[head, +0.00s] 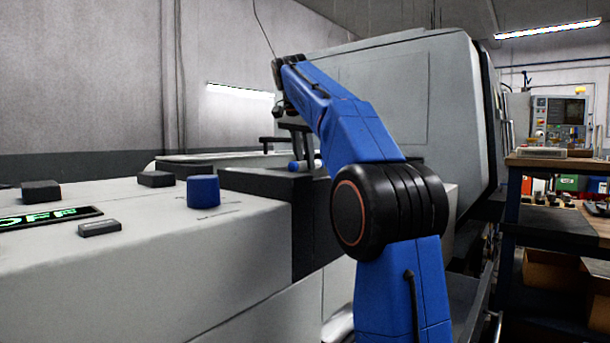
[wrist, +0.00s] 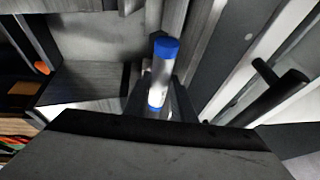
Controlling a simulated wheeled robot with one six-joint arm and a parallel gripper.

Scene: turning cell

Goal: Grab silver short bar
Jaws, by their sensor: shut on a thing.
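The silver short bar (wrist: 160,82) is a short metal cylinder with a blue end cap and a second blue band, seen in the wrist view. My gripper (wrist: 162,107) is shut on it, with dark fingers on both sides of its lower part. In the head view the bar (head: 303,165) shows as a small blue and silver piece lying roughly level at the tips of my gripper (head: 304,158). My arm partly covers its right end. I cannot tell whether the bar touches the dark surface just below it.
A large grey machine housing (head: 400,85) stands behind my arm. A pale cabinet (head: 120,250) with a blue knob (head: 203,191), black blocks and a green display (head: 50,219) is on the left. A wooden bench (head: 560,163) and control panel (head: 561,112) are at right.

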